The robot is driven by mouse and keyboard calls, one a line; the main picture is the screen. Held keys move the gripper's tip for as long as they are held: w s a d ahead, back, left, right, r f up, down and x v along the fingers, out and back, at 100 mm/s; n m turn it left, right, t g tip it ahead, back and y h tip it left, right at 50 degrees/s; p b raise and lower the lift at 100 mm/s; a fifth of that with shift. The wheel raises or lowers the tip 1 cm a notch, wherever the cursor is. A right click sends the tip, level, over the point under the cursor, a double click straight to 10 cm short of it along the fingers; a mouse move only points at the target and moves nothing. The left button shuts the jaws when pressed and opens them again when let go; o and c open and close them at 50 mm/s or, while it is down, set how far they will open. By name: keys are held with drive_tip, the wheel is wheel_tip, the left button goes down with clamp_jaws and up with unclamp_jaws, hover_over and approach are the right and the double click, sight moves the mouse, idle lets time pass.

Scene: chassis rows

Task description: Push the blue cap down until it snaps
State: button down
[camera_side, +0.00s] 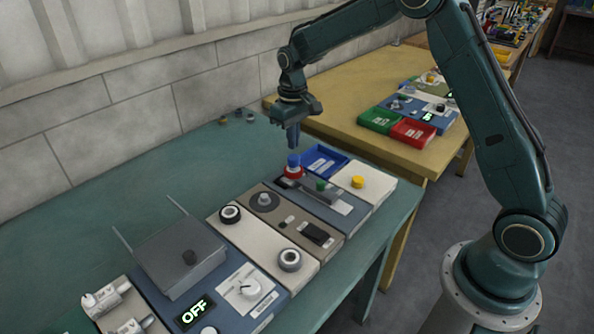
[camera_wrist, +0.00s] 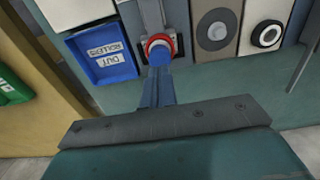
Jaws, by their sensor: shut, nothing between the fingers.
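The blue cap (camera_side: 293,160) stands on a red ring (camera_side: 294,173) at the far end of a blue-grey panel. My gripper (camera_side: 293,145) points down just above the cap, with its fingers shut together and empty. In the wrist view the blue cap (camera_wrist: 158,55) shows inside the red ring (camera_wrist: 150,41), with my fingertips (camera_wrist: 158,73) right beside it in the picture. Whether the fingertips touch the cap is hard to tell. The lower side of the cap is partly hidden by the fingers in the wrist view.
A blue tray (camera_wrist: 102,54) lies close beside the cap. A panel with a yellow knob (camera_side: 358,182) and a green knob (camera_side: 321,185) are nearby. A grey dial (camera_side: 264,201) and a black-ringed knob (camera_side: 230,213) stand on neighbouring panels.

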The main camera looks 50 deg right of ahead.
sight(294, 157)
drive_tip(key=shift+f, duration=1.25)
drive_tip(key=shift+f, duration=0.35)
drive_tip(key=shift+r, duration=0.1)
idle(0.5)
wheel_tip(294, 157, up, 9)
idle(1.1)
